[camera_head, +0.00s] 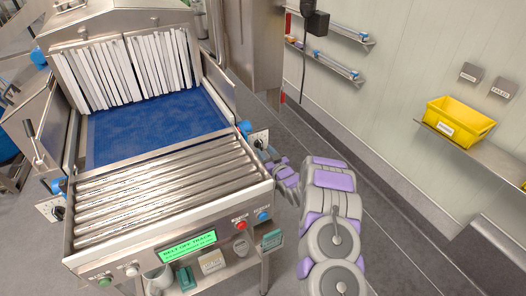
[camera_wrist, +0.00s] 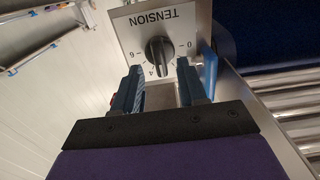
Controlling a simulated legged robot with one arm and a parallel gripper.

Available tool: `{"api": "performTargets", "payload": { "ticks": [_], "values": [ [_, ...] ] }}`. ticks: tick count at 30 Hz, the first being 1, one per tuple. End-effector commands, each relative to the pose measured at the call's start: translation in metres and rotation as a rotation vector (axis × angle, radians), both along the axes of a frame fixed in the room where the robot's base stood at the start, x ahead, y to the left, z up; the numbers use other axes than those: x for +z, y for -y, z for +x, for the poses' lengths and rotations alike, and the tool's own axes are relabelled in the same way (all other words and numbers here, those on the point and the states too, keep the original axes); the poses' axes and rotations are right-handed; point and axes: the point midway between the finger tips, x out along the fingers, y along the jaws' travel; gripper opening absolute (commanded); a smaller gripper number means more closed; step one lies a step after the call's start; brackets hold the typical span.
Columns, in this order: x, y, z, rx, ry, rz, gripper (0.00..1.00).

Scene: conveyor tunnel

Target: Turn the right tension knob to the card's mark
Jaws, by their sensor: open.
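The right tension knob (camera_wrist: 159,50) is black and sits on a pale plate marked TENSION (camera_wrist: 160,20), upside down in the wrist view, with numbers around it. Its lower end lies near the 4; the exact setting is hard to read. In the head view the knob's plate (camera_head: 259,138) is at the conveyor's right side. My gripper (camera_wrist: 160,82) is open, its fingers just short of the knob, one to each side, apart from it. In the head view my gripper (camera_head: 284,178) is beside the conveyor. A beige card (camera_head: 211,262) lies on the lower shelf; its mark is unreadable.
The roller conveyor (camera_head: 165,190) and blue belt (camera_head: 155,125) lie left of my arm. A green display (camera_head: 188,246) reads BELT OFF TRACK. Another knob plate (camera_head: 50,209) is on the left side. A blue part (camera_wrist: 209,72) stands close to the right finger. Floor at right is clear.

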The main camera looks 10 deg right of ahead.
Motion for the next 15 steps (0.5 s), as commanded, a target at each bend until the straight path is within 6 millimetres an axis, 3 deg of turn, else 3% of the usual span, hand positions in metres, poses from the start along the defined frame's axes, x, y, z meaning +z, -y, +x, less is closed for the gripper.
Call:
{"api": "performTargets", "payload": {
  "ticks": [6,15],
  "values": [
    [-0.001,-0.007,0.019,0.002,0.001,-0.001,0.41],
    [0.000,-0.008,0.025,0.000,0.000,0.000,0.41]
  ]
}}
